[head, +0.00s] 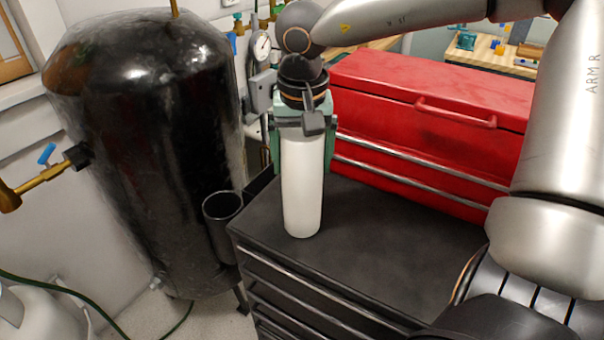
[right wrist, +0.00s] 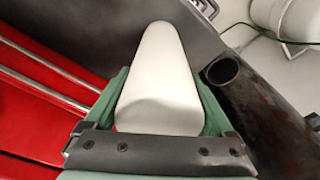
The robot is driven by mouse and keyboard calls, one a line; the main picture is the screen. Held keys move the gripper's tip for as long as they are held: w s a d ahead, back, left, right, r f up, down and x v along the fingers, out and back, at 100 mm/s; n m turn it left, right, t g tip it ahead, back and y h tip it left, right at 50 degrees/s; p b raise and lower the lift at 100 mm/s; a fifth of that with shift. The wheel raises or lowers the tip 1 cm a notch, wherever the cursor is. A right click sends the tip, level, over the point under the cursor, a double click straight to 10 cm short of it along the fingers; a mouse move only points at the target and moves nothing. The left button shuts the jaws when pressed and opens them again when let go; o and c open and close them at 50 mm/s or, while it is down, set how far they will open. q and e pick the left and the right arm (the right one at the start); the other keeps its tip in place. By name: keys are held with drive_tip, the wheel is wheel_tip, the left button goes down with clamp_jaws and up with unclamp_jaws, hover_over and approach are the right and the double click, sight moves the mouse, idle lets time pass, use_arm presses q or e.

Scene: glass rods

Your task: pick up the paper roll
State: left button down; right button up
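The paper roll (head: 302,195) is a tall white cylinder, upright over the black cabinet top near its left end. My right gripper (head: 303,170) comes down from above, with one green finger on each side of the roll's upper part. The fingers look pressed against the roll, and I see no clear gap along its sides. In the right wrist view the roll (right wrist: 158,75) runs away from the camera between the green fingers (right wrist: 160,95). Its lower end shows no clear gap above the cabinet. My left gripper is not in view.
A red toolbox (head: 425,120) stands behind the roll on the black cabinet (head: 390,235). A large black tank (head: 150,150) is close on the left, with a black cup-like holder (head: 222,210) between. The cabinet top right of the roll is clear.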

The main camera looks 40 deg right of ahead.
clamp_jaws()
idle(0.4)
drive_tip(key=shift+r, duration=0.1)
